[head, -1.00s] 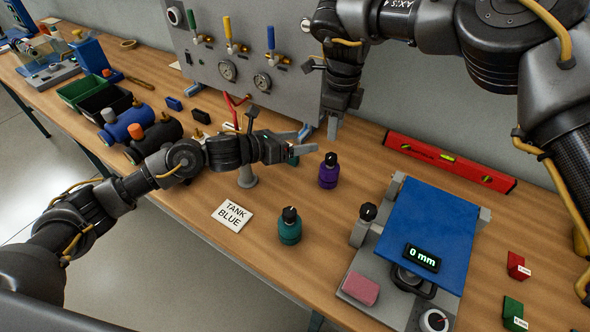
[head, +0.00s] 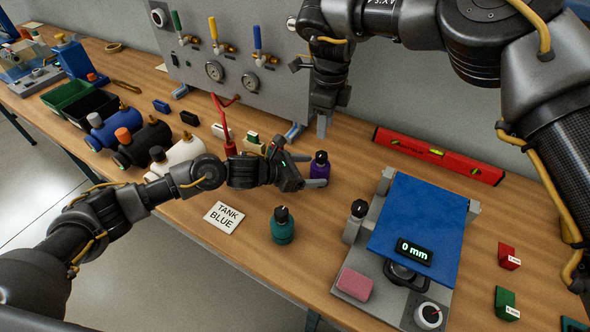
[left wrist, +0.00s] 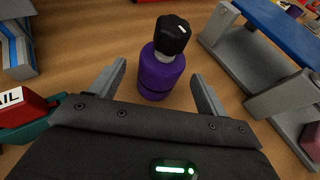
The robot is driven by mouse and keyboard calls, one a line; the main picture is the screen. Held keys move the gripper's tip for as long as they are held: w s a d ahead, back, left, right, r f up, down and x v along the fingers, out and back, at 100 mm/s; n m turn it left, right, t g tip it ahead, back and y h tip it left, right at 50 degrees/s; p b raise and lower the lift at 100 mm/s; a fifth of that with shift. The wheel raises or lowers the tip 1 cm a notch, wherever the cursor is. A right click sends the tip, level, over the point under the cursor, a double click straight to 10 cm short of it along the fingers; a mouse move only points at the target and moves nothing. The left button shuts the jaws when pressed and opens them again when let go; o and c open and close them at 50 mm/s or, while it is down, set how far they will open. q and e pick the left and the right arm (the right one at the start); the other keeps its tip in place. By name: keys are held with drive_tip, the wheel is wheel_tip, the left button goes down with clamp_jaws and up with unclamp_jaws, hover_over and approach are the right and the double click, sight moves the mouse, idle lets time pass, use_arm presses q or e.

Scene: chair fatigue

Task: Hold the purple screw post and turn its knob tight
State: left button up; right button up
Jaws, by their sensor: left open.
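The purple screw post (head: 319,171) stands upright on the bench, with a black knob (head: 321,157) on top. It also shows in the left wrist view (left wrist: 160,76), and its black knob (left wrist: 172,34) has a white mark. My left gripper (head: 318,172) is open at the post, low and from the left. In the left wrist view its two fingers (left wrist: 159,90) stand on either side of the post's body, with gaps on both sides. My right gripper (head: 322,125) hangs pointing down, above and behind the post; its finger opening cannot be made out.
A teal screw post (head: 282,228) stands in front, near the "TANK BLUE" card (head: 224,217). A blue-topped fixture reading 0 mm (head: 420,220) stands to the right. A red level (head: 438,155) lies behind. A grey valve panel (head: 225,60) stands at the back left.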

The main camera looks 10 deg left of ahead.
sight(322, 154)
use_arm(q)
drive_tip(key=shift+x, duration=1.7)
drive_tip(key=c, duration=1.3)
drive_tip(key=shift+c, duration=0.6)
use_arm(e)
drive_tip(key=shift+o, duration=1.7)
drive_tip(key=shift+r+m, duration=0.25)
drive_tip(key=shift+m, duration=0.05)
wheel_tip(322, 154, down, 10)
drive_tip(key=m, duration=0.3)
drive_tip(key=c, duration=1)
